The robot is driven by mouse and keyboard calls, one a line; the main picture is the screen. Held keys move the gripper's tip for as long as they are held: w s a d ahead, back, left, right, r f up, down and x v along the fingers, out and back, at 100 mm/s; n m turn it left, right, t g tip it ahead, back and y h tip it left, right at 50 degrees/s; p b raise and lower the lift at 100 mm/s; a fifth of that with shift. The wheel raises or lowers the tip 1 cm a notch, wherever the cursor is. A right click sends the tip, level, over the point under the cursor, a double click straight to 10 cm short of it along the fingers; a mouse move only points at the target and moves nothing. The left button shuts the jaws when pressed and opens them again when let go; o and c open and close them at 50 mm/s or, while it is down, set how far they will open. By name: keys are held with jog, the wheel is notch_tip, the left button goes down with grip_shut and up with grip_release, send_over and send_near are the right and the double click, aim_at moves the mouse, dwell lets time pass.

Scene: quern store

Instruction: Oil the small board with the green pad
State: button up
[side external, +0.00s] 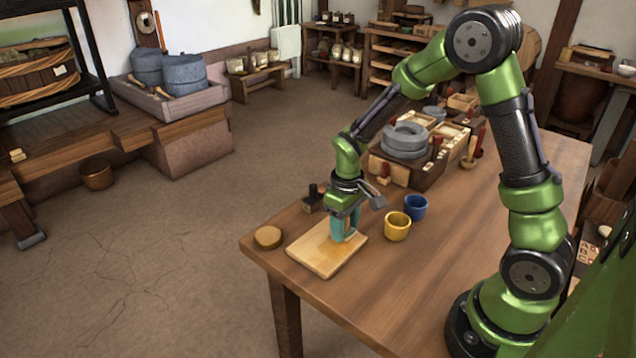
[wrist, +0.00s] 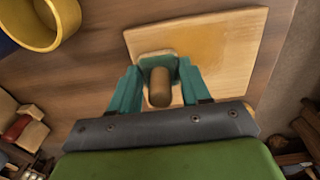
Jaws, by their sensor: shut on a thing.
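The small board (side external: 318,256) is a pale rectangular wooden board lying flat near the table's front left corner. It also shows in the wrist view (wrist: 238,70), with a darker, yellowish patch on part of its surface. My gripper (side external: 344,230) is over the board's right back part, pointing down. In the wrist view its teal fingers (wrist: 157,88) are shut on the brown knob of the green pad (wrist: 150,61). The pad is down at the board's surface; whether it touches is hard to tell. In the side view the fingers mostly hide the pad.
A yellow cup (side external: 397,228) and a blue cup (side external: 416,207) stand just right of the board. A quern stone (side external: 405,140) and trays stand farther back. The front right tabletop is clear.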

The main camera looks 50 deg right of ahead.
aim_at(303, 255)
jog(key=shift+d, duration=0.85)
jog(key=shift+w+d, duration=0.3)
jog(key=shift+w, duration=0.15)
jog(key=shift+w+a, duration=0.1)
jog(key=shift+w, duration=0.2)
jog(key=shift+s+a, duration=0.1)
jog(key=shift+a, duration=6.4)
jog(key=shift+w+d, duration=0.1)
jog(key=shift+w, duration=0.7)
jog(key=shift+s+d, duration=0.1)
jog(key=shift+d, duration=6.35)
notch_tip(303, 255, up, 8)
